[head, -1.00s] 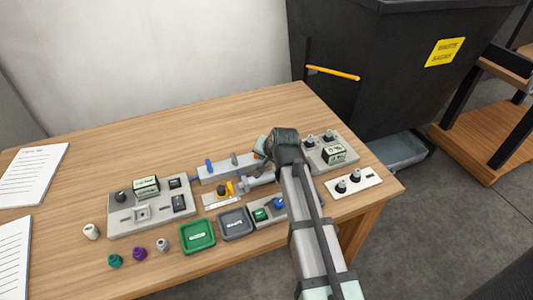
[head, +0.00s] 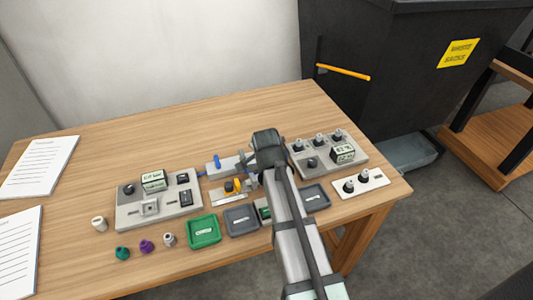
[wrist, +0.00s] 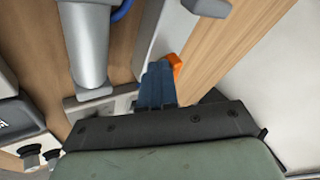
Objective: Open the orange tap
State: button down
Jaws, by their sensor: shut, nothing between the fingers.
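The orange tap (wrist: 176,64) shows in the wrist view as a small orange piece just past my fingertips, beside a pale grey block. My gripper (wrist: 160,66) is shut and empty, its dark blue fingers side by side. The fingertips are very close to the orange piece; I cannot tell whether they touch. In the head view my wrist hides the orange tap and the right end of the grey tap block (head: 224,168). A blue tap (head: 217,161) stands on the visible left part of that block.
A grey cylinder (wrist: 86,45) lies close to my fingers. A panel with knobs (head: 318,164) stands to the right, another panel (head: 157,213) to the left. A green tray (head: 204,231) and grey trays are in front. The table's back area (head: 150,135) is clear.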

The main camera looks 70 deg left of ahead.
jog(key=shift+a, duration=0.15)
jog(key=shift+w+a+r, duration=0.15)
jog(key=shift+w+a, duration=0.4)
jog(key=shift+a, duration=0.3)
jog(key=shift+w, duration=0.1)
jog(key=d, duration=0.4)
jog(key=shift+w+d, duration=0.35)
jog(key=shift+d, duration=0.05)
jog(key=v, duration=1)
jog(key=shift+s+d, duration=0.15)
jog(key=shift+d, duration=0.2)
jog(key=shift+f, duration=0.2)
